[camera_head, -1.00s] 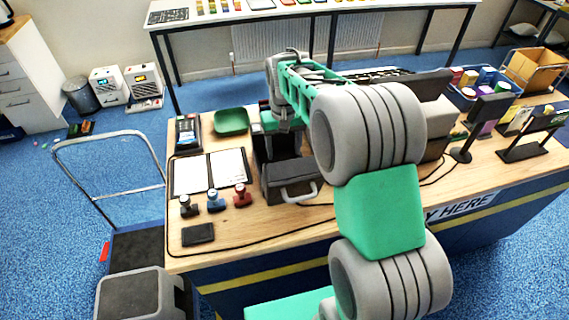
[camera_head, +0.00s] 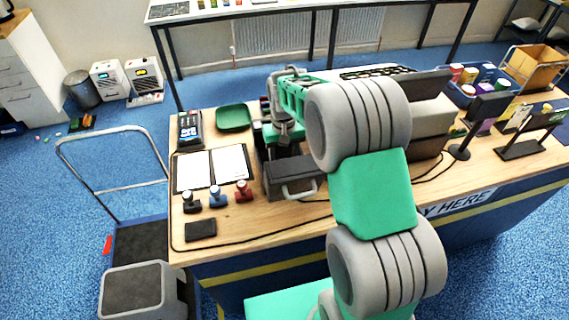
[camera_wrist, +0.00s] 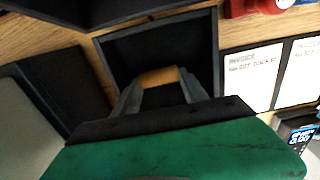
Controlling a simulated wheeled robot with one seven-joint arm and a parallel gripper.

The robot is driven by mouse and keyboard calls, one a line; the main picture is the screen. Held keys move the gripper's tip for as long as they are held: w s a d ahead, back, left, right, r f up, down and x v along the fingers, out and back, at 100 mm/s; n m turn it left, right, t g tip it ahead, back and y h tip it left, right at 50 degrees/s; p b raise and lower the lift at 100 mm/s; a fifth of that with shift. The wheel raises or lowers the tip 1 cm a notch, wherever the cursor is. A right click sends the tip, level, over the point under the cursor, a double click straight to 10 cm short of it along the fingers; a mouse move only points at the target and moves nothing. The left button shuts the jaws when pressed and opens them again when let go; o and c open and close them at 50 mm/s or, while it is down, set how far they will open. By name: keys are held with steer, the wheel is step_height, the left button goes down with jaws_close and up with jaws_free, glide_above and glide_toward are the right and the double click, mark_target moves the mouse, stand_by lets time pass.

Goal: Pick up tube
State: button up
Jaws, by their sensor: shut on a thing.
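The tube (camera_wrist: 160,76) shows in the wrist view as a short tan-orange piece lying crosswise between the fingertips. My gripper (camera_wrist: 160,88) is shut on it, with one grey finger at each end. The tube is over or inside a dark, open, box-like compartment (camera_wrist: 118,46); I cannot tell whether it touches the bottom. In the head view my gripper is down at the black case (camera_head: 291,176) on the counter, and my arm and the case hide the fingertips and the tube.
On the counter, a green tray (camera_head: 233,118), a card terminal (camera_head: 189,129), invoice sheets (camera_head: 230,163), several stamps (camera_head: 217,197) and a black pad (camera_head: 200,229) stand left of the case. A cable runs along the front.

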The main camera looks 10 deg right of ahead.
steer(key=shift+c, duration=1)
step_height(320, 180, up, 10)
steer(key=b, duration=0.2)
steer(key=o, duration=0.8)
steer(key=shift+c, duration=1.6)
